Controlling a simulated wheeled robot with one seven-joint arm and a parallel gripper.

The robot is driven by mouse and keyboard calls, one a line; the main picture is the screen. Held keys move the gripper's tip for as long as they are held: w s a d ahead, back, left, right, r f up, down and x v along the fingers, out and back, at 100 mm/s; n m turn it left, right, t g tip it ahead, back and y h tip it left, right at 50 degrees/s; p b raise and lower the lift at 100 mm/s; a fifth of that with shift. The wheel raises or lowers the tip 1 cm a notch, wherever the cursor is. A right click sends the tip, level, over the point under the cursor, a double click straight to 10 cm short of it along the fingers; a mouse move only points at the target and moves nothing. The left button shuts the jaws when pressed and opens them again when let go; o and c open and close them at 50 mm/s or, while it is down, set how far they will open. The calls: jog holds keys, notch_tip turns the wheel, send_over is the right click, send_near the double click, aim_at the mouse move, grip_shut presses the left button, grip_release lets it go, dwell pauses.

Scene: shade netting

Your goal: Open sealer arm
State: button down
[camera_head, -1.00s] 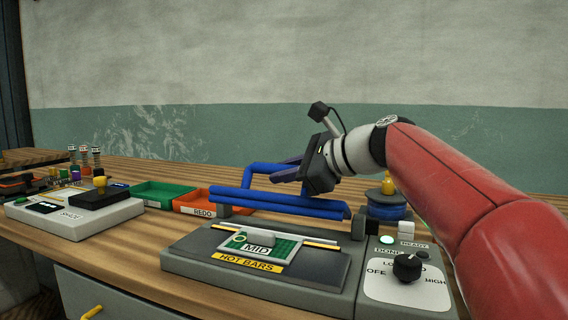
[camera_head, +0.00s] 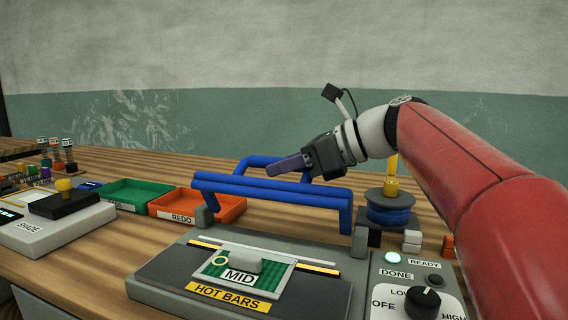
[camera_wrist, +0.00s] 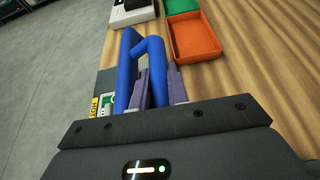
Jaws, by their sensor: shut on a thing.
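The sealer arm (camera_head: 290,196) is a blue bar frame. It stands raised behind the grey sealer base (camera_head: 160,284), tilted back over the bench. My gripper (camera_head: 288,166) reaches in from the right, its purple fingers at the rear blue handle bar. In the wrist view, the blue bar (camera_wrist: 155,52) runs between my two fingers (camera_wrist: 158,88), which are shut on it. The HOT BARS plate area is uncovered. A green card marked MID (camera_head: 240,277) lies across the bars under a small grey block.
A green tray (camera_head: 146,190) and an orange REDO tray (camera_head: 200,217) sit left of the arm. A blue spool (camera_head: 390,214) stands right.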

jog(key=shift+f, duration=0.2)
jog(key=c, duration=1.4)
grip_release()
jog(key=shift+w, duration=0.1)
jog(key=shift+o, duration=0.2)
jog(key=shift+d+r, duration=0.1)
jog(key=shift+r, duration=0.05)
jog(key=v, duration=0.7)
jog(key=shift+d, duration=0.25)
jog(key=shift+r, duration=0.1)
